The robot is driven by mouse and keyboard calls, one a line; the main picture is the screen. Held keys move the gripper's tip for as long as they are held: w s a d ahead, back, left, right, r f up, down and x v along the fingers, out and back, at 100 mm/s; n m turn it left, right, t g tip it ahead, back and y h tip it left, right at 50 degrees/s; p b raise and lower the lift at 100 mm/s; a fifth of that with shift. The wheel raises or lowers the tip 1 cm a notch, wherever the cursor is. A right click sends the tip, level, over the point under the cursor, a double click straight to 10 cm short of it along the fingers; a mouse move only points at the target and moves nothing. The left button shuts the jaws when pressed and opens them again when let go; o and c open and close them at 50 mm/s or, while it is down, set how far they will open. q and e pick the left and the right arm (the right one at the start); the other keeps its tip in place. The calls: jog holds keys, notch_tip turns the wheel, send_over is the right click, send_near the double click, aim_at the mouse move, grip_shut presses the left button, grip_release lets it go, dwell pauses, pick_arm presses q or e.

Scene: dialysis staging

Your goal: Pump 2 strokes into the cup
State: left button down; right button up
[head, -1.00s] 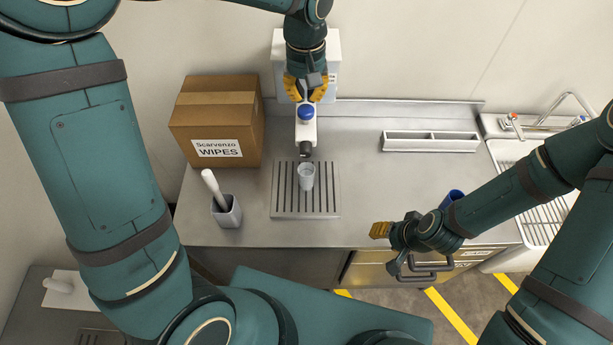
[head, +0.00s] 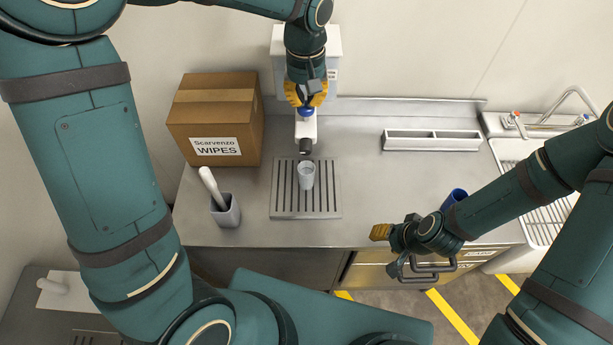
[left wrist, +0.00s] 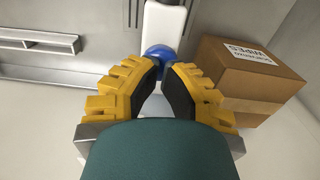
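The white dispenser (head: 304,130) has a blue pump knob (head: 306,112) and a dark nozzle (head: 306,146). A small clear cup (head: 307,176) stands upright below the nozzle on the slatted drip tray (head: 283,208). My left gripper (head: 306,102) is right above the knob and partly covers it. In the left wrist view a narrow gap shows between its yellow fingertips, with the blue knob (left wrist: 160,51) just beyond them. I cannot tell if they touch it. My right gripper (head: 380,232) is over the counter's front edge, away from the cup; its finger gap is hidden.
A cardboard wipes box (head: 216,115) stands left of the dispenser. A grey holder (head: 226,214) with a white handled item is at the front left. A blue cup (head: 455,196) is partly behind my right arm.

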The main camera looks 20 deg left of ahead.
pick_arm(q)
jog(key=shift+f+b, duration=0.9)
jog(key=shift+f, duration=0.55)
jog(key=shift+r, duration=0.2)
jog(key=shift+r+p, duration=2.05)
jog(key=shift+r, duration=0.5)
jog(key=shift+f, duration=0.2)
